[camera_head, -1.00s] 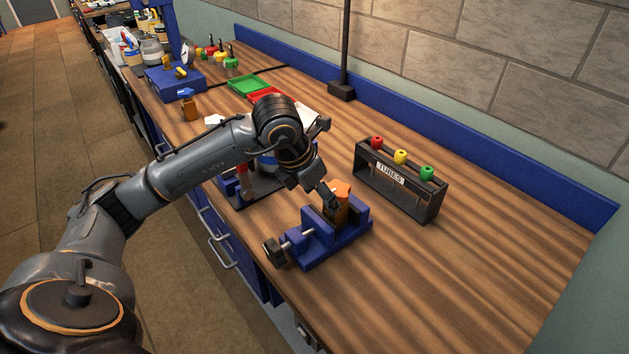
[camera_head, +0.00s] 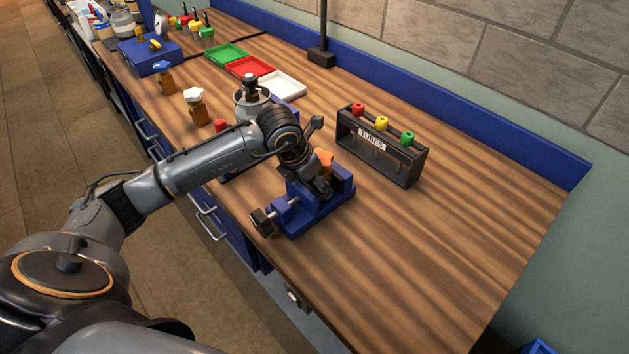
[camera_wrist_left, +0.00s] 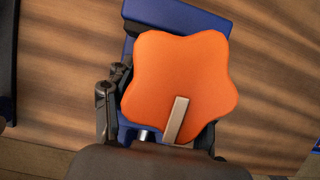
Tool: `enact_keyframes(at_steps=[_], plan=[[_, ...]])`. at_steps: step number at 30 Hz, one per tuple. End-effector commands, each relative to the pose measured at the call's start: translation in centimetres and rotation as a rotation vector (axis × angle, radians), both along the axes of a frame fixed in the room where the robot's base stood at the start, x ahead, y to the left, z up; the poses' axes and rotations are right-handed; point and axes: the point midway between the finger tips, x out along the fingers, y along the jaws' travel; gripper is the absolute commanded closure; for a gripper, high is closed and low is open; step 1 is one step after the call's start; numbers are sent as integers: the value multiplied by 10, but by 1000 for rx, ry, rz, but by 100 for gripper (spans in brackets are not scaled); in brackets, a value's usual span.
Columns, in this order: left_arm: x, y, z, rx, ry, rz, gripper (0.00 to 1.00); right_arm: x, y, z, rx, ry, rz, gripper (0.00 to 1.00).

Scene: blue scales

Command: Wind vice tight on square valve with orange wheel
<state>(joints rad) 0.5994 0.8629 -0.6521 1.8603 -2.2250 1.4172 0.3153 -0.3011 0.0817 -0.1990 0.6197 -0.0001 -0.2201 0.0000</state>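The blue vice (camera_head: 322,212) sits on the bench near its front edge. Its screw and black handle (camera_head: 262,222) point toward the front left. The square valve stands at the jaws with its orange star-shaped wheel (camera_head: 323,160) on top. In the left wrist view the orange wheel (camera_wrist_left: 180,85) fills the middle and hides the valve body and jaw contact. My left gripper (camera_head: 322,187) is down at the vice, close beside the valve. One finger shows left of the wheel; the other is mostly hidden, so its grip is unclear. My right gripper is out of view.
A black tube rack (camera_head: 382,148) stands right of the vice. A grey pot (camera_head: 250,100) and more valves, one with a white wheel (camera_head: 193,97), stand behind my arm. Green, red and white trays (camera_head: 285,86) lie further back. The bench's right side is clear.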

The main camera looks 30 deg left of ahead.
Motion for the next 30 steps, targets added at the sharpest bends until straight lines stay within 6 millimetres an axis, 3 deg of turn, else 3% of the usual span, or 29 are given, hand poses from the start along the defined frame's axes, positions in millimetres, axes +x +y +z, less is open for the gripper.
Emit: enact_keyframes(at_steps=[1,7,29,30], plan=[[0,0,0,0,0,0,61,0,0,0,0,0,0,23],[0,0,0,0,0,0,100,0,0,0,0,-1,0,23],[4,-2,1,0,-1,0,100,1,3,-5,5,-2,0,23],[4,-2,1,-1,-1,0,51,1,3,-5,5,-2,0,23]])
